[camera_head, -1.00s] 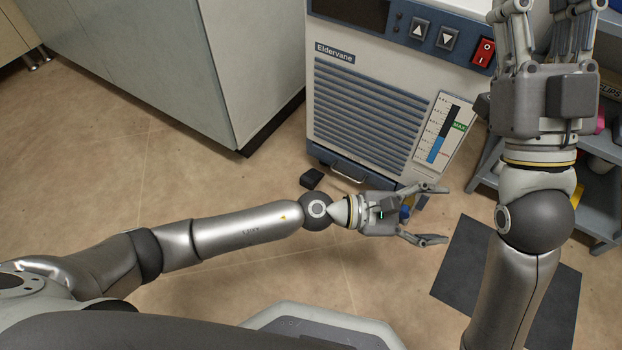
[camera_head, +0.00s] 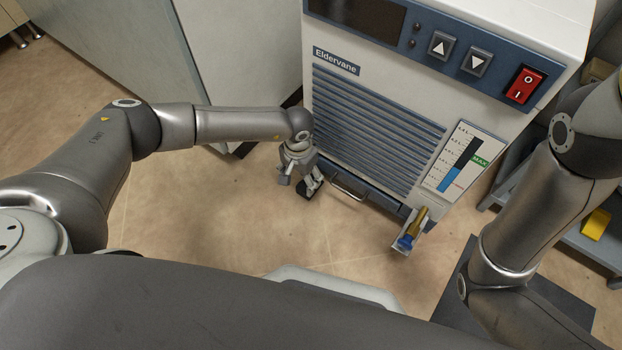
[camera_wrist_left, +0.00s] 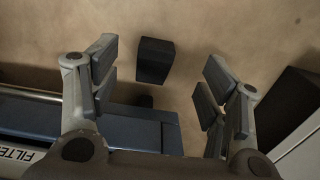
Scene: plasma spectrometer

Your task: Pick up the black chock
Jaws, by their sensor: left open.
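The black chock (camera_wrist_left: 155,60) is a small dark block on the tan floor, near the middle of the left wrist view. My left gripper (camera_wrist_left: 160,74) is open, with its finger pads apart on either side of the chock in that view and nothing held. In the head view my left gripper (camera_head: 302,184) points down in front of the machine's lower left corner. There the chock is mostly hidden by the fingers and hard to tell from them. My right gripper is out of view; only my right arm shows.
The white and blue Eldervane machine (camera_head: 380,130) stands just beyond my left gripper, with a wire handle (camera_head: 348,188) low on its front. A grey cabinet (camera_head: 240,60) stands to the left. A dark mat (camera_head: 560,310) lies at right. Floor left of my gripper is clear.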

